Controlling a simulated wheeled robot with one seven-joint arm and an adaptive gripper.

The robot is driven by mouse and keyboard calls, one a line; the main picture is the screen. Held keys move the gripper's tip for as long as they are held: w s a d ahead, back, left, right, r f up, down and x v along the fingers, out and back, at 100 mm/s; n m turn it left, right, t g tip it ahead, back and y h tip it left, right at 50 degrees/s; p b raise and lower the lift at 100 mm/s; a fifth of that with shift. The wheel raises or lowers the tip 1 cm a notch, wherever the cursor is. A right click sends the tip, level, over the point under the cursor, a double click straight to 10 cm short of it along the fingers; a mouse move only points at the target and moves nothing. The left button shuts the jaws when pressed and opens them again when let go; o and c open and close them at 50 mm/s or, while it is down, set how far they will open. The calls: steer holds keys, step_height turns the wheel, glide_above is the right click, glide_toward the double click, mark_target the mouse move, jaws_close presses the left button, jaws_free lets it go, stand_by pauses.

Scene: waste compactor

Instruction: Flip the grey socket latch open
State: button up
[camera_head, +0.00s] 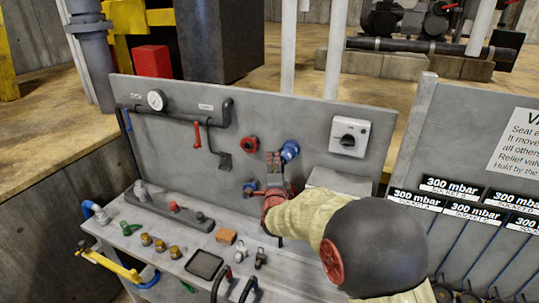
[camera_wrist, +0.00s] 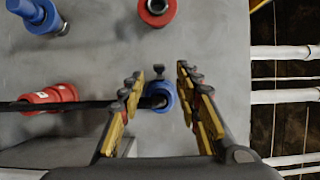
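My gripper (camera_head: 275,160) is raised at the grey upright panel (camera_head: 210,115). In the wrist view its two fingers (camera_wrist: 172,75) are spread apart with nothing gripped. A blue round socket (camera_wrist: 158,95) with a dark centre shows between them; in the head view it is right beside the fingertips (camera_head: 290,151). A small dark tab (camera_wrist: 158,71) sits at its edge; whether this is the latch I cannot tell. A dark bar (camera_wrist: 70,105) crosses towards the blue socket, partly behind a finger. No clearly grey socket shows on the panel.
A red ring socket (camera_head: 250,144), a blue fitting (camera_head: 250,187) and a red fitting (camera_wrist: 50,96) are close by on the panel. A white switch box (camera_head: 349,136) is to the right. Loose fittings and an orange block (camera_head: 226,236) lie on the bench below.

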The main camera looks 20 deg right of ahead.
steer(key=shift+x, duration=3.2)
steer(key=shift+c, duration=0.6)
jaws_close()
steer(key=shift+f, duration=0.1)
